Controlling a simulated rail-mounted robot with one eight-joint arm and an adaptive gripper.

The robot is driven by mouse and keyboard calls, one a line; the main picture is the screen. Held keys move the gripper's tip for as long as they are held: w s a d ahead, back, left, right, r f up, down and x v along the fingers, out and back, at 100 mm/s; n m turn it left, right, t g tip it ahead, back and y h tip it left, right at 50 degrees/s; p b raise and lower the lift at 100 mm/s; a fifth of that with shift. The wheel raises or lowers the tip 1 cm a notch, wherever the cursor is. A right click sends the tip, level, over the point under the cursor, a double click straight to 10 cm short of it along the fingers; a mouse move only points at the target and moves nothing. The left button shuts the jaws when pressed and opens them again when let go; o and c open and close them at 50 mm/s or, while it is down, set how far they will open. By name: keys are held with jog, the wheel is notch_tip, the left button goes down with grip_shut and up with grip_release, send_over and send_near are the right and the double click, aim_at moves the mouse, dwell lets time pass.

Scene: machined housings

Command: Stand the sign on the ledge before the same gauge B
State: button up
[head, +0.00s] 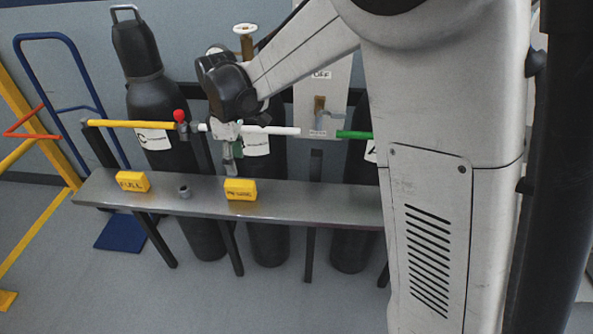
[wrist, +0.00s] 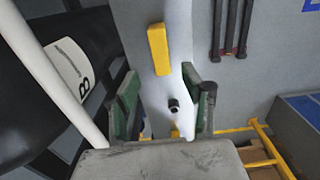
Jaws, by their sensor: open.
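A yellow sign block (head: 240,189) with dark lettering too small to read surely sits on the grey ledge (head: 300,205), lettering toward the head camera. It appears as a yellow bar in the wrist view (wrist: 158,48). Another yellow sign reading FULL (head: 133,181) is on the ledge at left. My gripper (head: 228,160) is above the ledge near the first sign; its green-padded fingers (wrist: 163,105) are apart, with nothing held. The middle cylinder (head: 266,205) has a label marked B (wrist: 84,90) in the wrist view. I cannot make out gauge B; my arm may cover it.
A white pipe (head: 270,130) and a yellow pipe (head: 115,123) with a red-knobbed valve (head: 180,117) run above the ledge. Other dark cylinders stand behind. The ledge right of the first sign is clear.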

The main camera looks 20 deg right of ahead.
jog(key=s+d+r+m+t, duration=0.4)
jog(key=s+d+r+m, duration=0.3)
jog(key=s+d+r, duration=0.45)
jog(key=s+d+m+t, duration=0.1)
jog(key=s+d+m, duration=0.2)
jog(key=s, duration=0.3)
jog(key=s+d+m+t, duration=0.2)
jog(key=s+d+m, duration=0.1)
jog(key=s, duration=0.4)
jog(key=shift+s+f+m, duration=0.25)
jog(key=shift+f+m, duration=0.05)
jog(key=shift+f, duration=0.05)
